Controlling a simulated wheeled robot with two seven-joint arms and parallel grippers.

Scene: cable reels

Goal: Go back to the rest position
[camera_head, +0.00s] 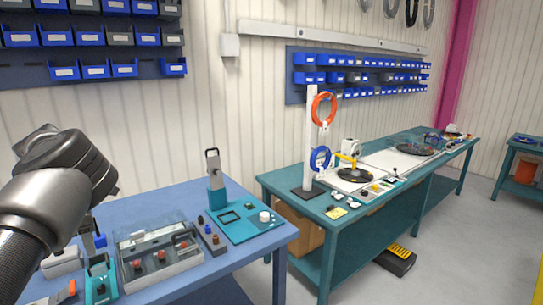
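My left arm (68,165) comes in from the left edge, raised over the left end of the blue table. Its dark wrist is bent in front of the wall. The fingers of my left gripper cannot be made out clearly, and the arm hides part of the table behind it. I cannot tell whether this gripper is open or shut, and I see nothing clearly held in it. My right gripper is not in view.
The blue table (160,205) bears a clear-lidded box (158,252) and a teal fixture (243,222). Right of it, a teal bench (285,183) carries a white post with an orange reel (323,108) and a blue reel (320,158). Open floor lies at right.

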